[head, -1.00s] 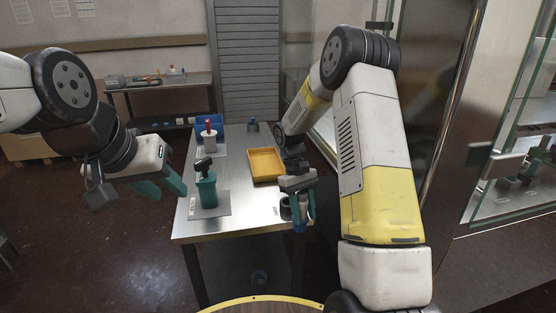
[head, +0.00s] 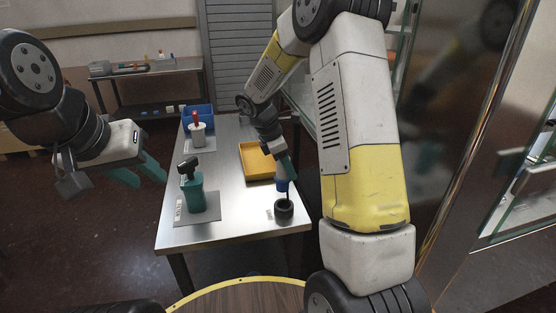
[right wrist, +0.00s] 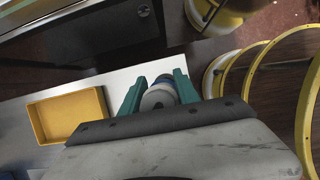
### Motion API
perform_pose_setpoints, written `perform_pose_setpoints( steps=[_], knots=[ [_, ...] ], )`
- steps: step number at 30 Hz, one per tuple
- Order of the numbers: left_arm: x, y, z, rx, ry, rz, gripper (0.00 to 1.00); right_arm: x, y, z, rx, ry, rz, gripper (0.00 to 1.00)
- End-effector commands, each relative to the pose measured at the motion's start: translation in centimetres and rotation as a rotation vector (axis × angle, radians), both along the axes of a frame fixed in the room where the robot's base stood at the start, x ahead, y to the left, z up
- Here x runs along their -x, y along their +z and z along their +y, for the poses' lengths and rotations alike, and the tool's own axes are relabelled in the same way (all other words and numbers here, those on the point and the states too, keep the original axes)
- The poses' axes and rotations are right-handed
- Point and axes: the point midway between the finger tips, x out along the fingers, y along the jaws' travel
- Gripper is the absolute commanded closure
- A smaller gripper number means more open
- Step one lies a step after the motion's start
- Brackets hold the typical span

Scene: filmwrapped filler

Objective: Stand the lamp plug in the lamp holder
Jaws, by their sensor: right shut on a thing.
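My right gripper (head: 286,172) is over the near right part of the metal table, fingers down. It is shut on the lamp plug, whose blue part (head: 282,186) shows below the fingers. The lamp holder, a dark round cup (head: 284,209), stands on the table just below the plug. A thin dark piece seems to run between them; I cannot tell if it enters the cup. My left gripper (head: 143,172) is open and empty, left of the table.
A yellow tray (head: 256,178) lies behind the holder. A teal bottle with a black top (head: 191,190) stands on a grey mat at left. A white bottle with a red top (head: 197,132) and a blue bin (head: 185,116) are further back. A glass cabinet stands at right.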

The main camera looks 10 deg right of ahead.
Motion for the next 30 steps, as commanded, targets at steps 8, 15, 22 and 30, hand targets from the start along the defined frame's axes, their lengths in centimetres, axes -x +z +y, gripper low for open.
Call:
perform_pose_setpoints(
  steps=[8, 15, 22, 30],
  knots=[
    [0.0, 0.0, 0.0, 0.0, 0.0, 0.0, 0.64, 0.1, -0.6, -0.4, 0.017, -0.064, 0.001, 1.0],
    [0.0, 0.0, 0.0, 0.0, 0.0, 0.0, 0.64, 0.1, -2.1, -0.4, 0.015, -0.064, 0.0, 1.0],
    [0.0, 0.0, 0.0, 0.0, 0.0, 0.0, 0.64, 0.1, -3.4, -0.4, 0.016, -0.063, -0.001, 1.0],
    [0.0, 0.0, 0.0, 0.0, 0.0, 0.0, 0.64, 0.1, -5.1, -0.4, 0.016, -0.064, 0.0, 1.0]
  ],
)
